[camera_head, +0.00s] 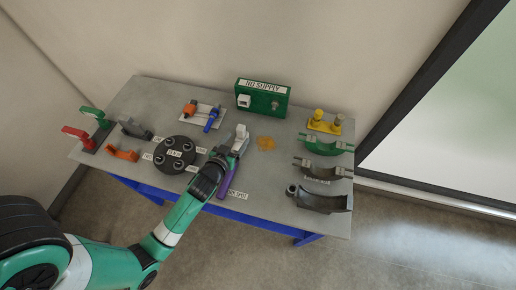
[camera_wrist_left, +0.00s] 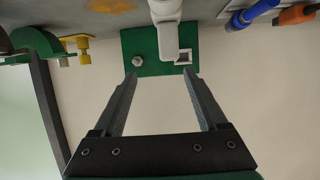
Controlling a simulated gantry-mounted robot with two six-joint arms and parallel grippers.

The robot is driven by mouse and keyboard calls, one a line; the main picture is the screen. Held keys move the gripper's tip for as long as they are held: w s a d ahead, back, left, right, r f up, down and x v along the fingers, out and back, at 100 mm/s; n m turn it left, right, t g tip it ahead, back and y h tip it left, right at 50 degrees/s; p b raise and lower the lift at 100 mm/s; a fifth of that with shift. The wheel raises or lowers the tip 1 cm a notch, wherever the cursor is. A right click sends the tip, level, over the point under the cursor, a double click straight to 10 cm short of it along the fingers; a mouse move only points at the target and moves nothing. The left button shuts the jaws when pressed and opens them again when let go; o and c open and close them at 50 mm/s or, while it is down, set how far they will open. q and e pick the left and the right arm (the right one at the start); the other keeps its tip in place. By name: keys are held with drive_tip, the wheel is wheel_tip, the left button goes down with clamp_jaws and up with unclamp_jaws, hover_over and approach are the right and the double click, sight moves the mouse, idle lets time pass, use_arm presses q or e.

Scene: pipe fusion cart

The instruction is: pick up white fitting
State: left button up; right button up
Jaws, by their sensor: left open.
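The white fitting (camera_head: 241,133) stands near the middle of the grey table, just beyond the tip of my left gripper (camera_head: 231,150). In the left wrist view the white fitting (camera_wrist_left: 168,27) shows at the top centre, past the fingertips and in front of the green box. There my left gripper (camera_wrist_left: 160,78) has its fingers spread wide with nothing between them. In the head view my left wrist hides part of the table beside the fitting. My right gripper is in neither view.
The green supply box (camera_head: 262,98) stands at the table's back. A dark round plate (camera_head: 174,155) lies left of my gripper, and a purple piece (camera_head: 229,180) lies close by. Orange and blue tools (camera_head: 203,114) lie behind. Green and grey curved clamps (camera_head: 322,171) line the right side.

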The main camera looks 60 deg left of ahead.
sight(239, 134)
use_arm(q)
drive_tip(key=shift+n+g, duration=0.3)
drive_tip(key=w+a+f, duration=0.1)
drive_tip(key=w+a+f+b, duration=0.1)
drive_tip(key=a+f, duration=0.1)
drive_tip(key=w+a+f, duration=0.1)
drive_tip(key=shift+a+f, duration=0.4)
drive_tip(key=b+x, duration=0.2)
drive_tip(key=x, duration=0.2)
drive_tip(key=shift+w, duration=0.3)
drive_tip(key=shift+w+a+f, duration=0.15)
drive_tip(key=shift+w+a, duration=0.15)
drive_tip(key=shift+w, duration=0.05)
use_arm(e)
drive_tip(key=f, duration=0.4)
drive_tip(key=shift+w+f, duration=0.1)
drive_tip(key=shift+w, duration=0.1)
use_arm(q)
drive_tip(key=shift+c, duration=0.3)
clamp_jaws()
